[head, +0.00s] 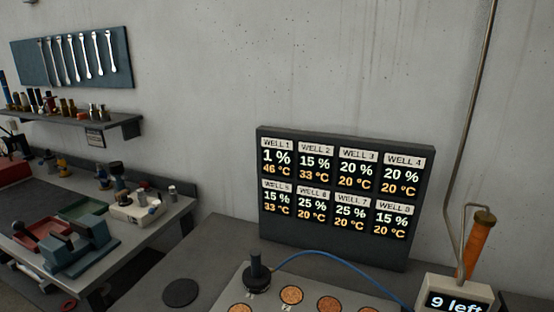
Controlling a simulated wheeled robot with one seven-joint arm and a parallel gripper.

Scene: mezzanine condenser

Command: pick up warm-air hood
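A small black hood with an upright knob (257,275), which looks like the warm-air hood, sits upright on the pale plate (227,303) at the bottom of the head view. It stands at the plate's back left, by the copper discs. A blue hose (330,257) runs from near it to the right. What lies beneath the hood is hidden. My gripper is not in view.
A dark display (345,195) behind the plate shows well readings; well 1 reads 1 % and 46 °C. Right is a box (455,298) reading "9 left", with an orange-handled tool (477,248). A black disc (180,292) lies left. A cluttered bench (150,235) stands further left.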

